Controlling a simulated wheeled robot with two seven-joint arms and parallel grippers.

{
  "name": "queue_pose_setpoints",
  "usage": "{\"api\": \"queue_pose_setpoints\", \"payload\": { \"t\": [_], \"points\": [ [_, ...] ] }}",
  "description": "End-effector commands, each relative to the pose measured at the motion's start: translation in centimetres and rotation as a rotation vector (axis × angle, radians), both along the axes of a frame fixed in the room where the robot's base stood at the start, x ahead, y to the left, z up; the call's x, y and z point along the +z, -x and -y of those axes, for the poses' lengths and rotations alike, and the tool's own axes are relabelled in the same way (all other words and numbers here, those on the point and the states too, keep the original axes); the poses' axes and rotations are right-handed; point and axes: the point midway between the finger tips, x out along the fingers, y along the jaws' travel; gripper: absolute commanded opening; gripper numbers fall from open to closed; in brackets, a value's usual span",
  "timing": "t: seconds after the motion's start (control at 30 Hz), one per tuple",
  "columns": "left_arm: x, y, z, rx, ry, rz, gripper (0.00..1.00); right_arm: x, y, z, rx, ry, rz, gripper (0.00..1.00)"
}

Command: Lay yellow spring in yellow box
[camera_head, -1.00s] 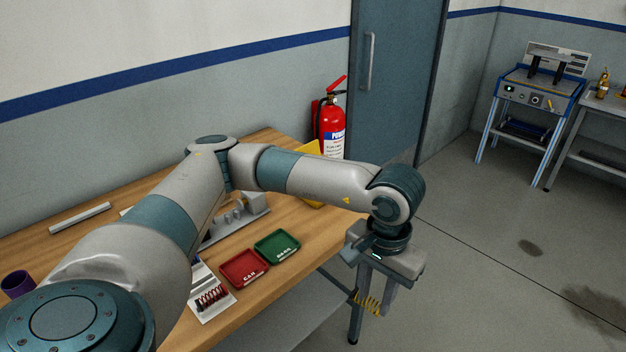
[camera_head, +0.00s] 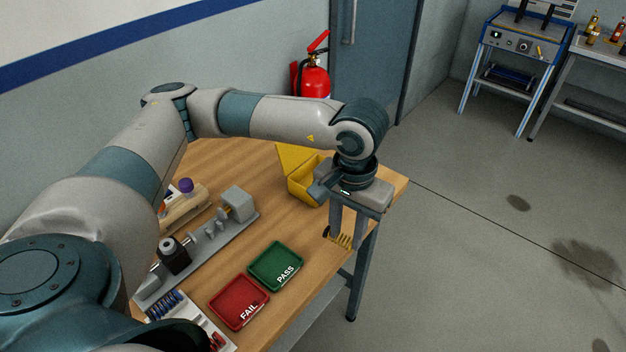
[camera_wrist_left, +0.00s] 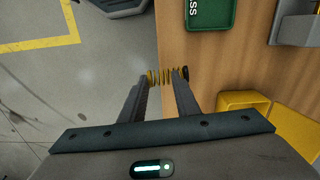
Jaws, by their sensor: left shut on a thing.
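The yellow spring (camera_head: 343,241) is held by my left gripper (camera_head: 345,236), near the table's right edge in the head view. In the left wrist view the spring (camera_wrist_left: 164,76) lies crosswise between the two fingertips of the left gripper (camera_wrist_left: 162,82), above the table edge. The yellow box (camera_head: 305,192) stands on the table behind and left of the gripper, with its lid (camera_head: 292,158) raised. My left wrist hides part of the box. The box (camera_wrist_left: 250,102) also shows at the right of the left wrist view. My right gripper is not in view.
A green PASS tray (camera_head: 277,265) and a red FAIL tray (camera_head: 239,302) lie on the wooden table (camera_head: 335,275). A grey test fixture (camera_head: 200,250) stands behind them. A white holder with springs (camera_head: 190,318) is at the front left. A fire extinguisher (camera_head: 313,75) stands behind the table.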

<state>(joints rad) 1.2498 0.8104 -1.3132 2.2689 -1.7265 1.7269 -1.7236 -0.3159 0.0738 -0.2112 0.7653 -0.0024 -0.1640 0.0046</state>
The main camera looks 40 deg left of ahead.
Motion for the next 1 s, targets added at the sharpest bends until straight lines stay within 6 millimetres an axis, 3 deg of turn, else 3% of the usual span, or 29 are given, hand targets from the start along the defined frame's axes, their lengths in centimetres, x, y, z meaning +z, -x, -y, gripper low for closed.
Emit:
{"api": "queue_pose_setpoints", "payload": {
  "t": [0.3,0.47,0.67,0.8,1.0],
  "points": [
    [0.1,-0.2,0.0,0.010,0.000,0.000,0.07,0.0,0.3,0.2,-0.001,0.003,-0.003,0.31],
    [0.8,-1.8,-0.1,0.106,0.001,0.000,0.07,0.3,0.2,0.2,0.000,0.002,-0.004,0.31],
    [3.0,-6.7,-1.0,0.443,0.002,-0.003,0.07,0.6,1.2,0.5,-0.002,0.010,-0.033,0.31],
    [5.1,-10.8,-2.4,0.784,0.001,-0.005,0.07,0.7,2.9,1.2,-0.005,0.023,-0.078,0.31],
    [7.3,-14.9,-4.9,1.222,-0.001,-0.005,0.07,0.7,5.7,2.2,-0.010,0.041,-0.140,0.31]
  ]
}}
